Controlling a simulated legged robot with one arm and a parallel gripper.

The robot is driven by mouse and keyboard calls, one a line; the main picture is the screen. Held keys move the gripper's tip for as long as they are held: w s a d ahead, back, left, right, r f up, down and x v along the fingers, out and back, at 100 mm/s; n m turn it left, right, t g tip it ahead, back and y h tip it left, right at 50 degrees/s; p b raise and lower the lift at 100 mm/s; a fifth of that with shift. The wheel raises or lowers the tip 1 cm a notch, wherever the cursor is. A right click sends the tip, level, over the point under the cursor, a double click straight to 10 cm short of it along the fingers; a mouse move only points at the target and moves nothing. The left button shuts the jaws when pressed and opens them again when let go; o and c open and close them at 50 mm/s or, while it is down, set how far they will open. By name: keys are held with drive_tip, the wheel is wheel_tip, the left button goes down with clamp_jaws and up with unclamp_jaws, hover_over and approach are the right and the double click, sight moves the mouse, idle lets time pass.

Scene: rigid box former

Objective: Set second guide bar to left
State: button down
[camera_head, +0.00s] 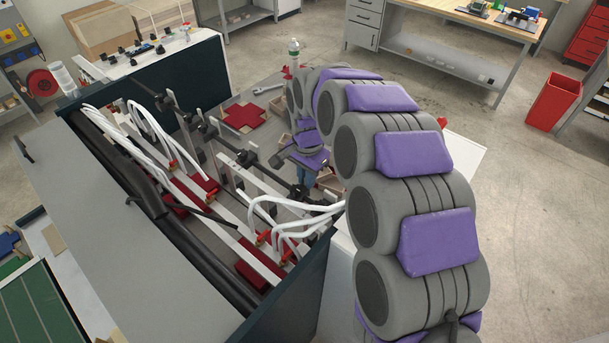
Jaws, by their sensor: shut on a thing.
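The box former is an open machine with a dark blue frame (285,300). A long dark rod (222,142) with black clamps and knobs runs diagonally across it. Upright pale metal guide bars (223,172) stand along this rod; which is the second one I cannot tell. My arm arches over from the lower right and comes down at the rod's near right end. My gripper (301,186) is at a black knob (298,194) there and is shut on a part of the guide bar assembly. The fingertips are small and partly hidden by my wrist.
White hoses (290,208) loop close to my gripper. Red blocks (250,272) sit inside the machine. Behind it, a grey surface holds a red cross-shaped piece (242,116), a wrench (268,88) and a bottle (294,52). Floor is open to the right, before a red bin (555,101).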

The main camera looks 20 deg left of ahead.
drive_tip(key=shift+s+d+b, duration=0.25)
drive_tip(key=shift+s+d, duration=0.05)
drive_tip(key=shift+d, duration=0.4)
drive_tip(key=shift+s+d+b, duration=0.25)
drive_tip(key=shift+s+d, duration=0.05)
drive_tip(key=shift+d, duration=0.4)
drive_tip(key=c, duration=1.1)
unclamp_jaws()
drive_tip(key=shift+a, duration=0.15)
